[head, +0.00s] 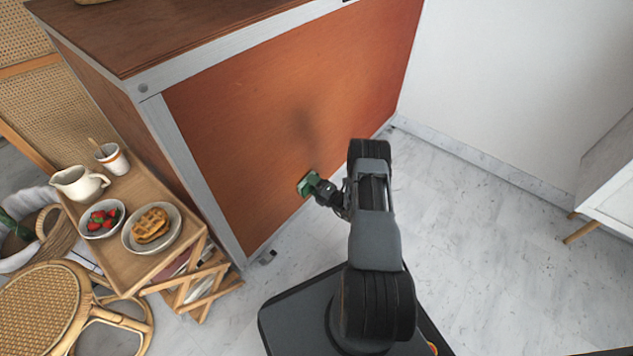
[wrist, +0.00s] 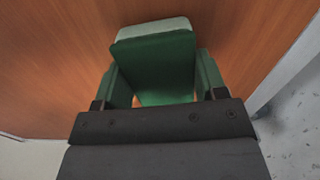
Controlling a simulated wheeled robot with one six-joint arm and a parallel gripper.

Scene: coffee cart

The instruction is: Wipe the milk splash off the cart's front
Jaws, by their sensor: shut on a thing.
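The cart (head: 290,100) stands with its orange-brown wooden front facing me, framed in pale metal. My gripper (head: 313,185) is low at this front, a little right of the panel's lower left part. It is shut on a green sponge (head: 304,184) with a paler face. In the wrist view the sponge (wrist: 155,65) sits between the green fingers, close to the wood panel (wrist: 60,60); I cannot tell whether it touches. I see no clear milk splash on the front; a dark smudge like a shadow (head: 304,122) shows above the gripper. The area behind the sponge is hidden.
A wooden side table (head: 140,205) at the left holds a milk jug (head: 78,184), a cup (head: 112,159), a bowl of strawberries (head: 101,219) and a plate of waffles (head: 151,229). A rattan stool (head: 45,310) stands in front. Floor to the right is clear, up to a white cabinet (head: 610,180).

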